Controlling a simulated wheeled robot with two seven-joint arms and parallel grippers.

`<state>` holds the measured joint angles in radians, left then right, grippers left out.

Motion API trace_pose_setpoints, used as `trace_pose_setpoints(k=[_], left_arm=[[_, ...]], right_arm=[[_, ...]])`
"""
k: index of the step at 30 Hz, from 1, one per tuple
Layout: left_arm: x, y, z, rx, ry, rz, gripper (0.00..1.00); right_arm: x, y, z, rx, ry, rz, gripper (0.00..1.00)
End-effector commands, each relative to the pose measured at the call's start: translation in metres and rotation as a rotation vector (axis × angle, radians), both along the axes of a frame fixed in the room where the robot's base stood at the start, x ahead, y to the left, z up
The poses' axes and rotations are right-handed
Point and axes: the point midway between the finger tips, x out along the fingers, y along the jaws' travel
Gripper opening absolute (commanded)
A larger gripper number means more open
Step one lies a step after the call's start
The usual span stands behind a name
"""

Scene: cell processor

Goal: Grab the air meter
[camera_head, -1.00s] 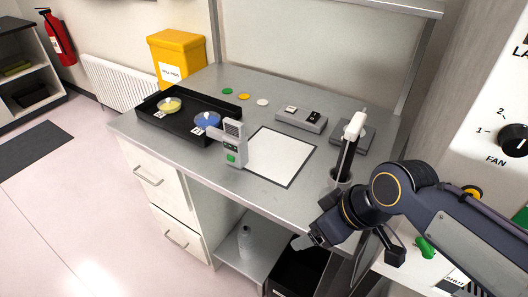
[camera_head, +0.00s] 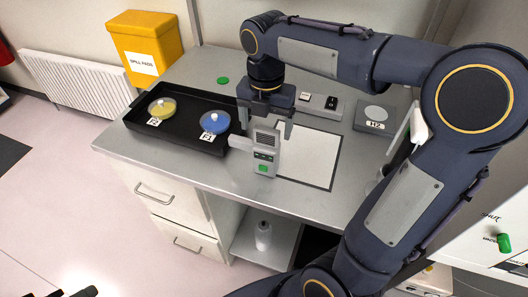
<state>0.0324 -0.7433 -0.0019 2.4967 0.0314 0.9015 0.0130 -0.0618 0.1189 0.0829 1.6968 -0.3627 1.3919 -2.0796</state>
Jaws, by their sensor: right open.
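The air meter (camera_head: 264,158) is a pale grey upright device with a slotted top, a small dark display and a green button. It stands at the front of the steel bench, by the tray's right end, with a grey piece sticking out to its left. My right gripper (camera_head: 265,122) points down over its top. Its fingers are apart, one to each side of the meter's upper end, and I cannot tell whether they touch it. Dark parts at the lower left edge, perhaps my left gripper (camera_head: 80,292), are mostly cut off.
A black tray (camera_head: 187,137) with a yellow dish (camera_head: 162,106) and a blue dish (camera_head: 214,121) lies left of the meter. A white sheet (camera_head: 312,157) lies to its right. A grey block (camera_head: 376,118) stands farther right. A yellow bin (camera_head: 146,45) stands behind left.

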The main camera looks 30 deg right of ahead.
Motion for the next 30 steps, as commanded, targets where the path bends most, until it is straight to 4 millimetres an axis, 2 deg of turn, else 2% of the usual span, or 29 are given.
trace_pose_setpoints(k=[6, 9, 17, 30], left_arm=[[0.0, 0.0, 0.002, 0.0, 0.0, 0.0, 0.36], [0.0, 0.0, 0.002, 0.0, 0.0, 0.0, 0.36], [0.0, 0.0, 0.002, 0.0, 0.0, 0.0, 0.36], [0.0, 0.0, 0.002, 0.0, 0.0, 0.0, 0.36]], right_arm=[[-0.003, -0.001, -0.033, -0.001, 0.004, -0.001, 0.82], [-0.002, -0.001, -0.042, 0.0, 0.0, -0.002, 0.82], [-0.002, -0.001, -0.045, 0.001, -0.001, -0.003, 0.82], [-0.002, -0.001, -0.044, 0.001, -0.001, -0.003, 0.24]])
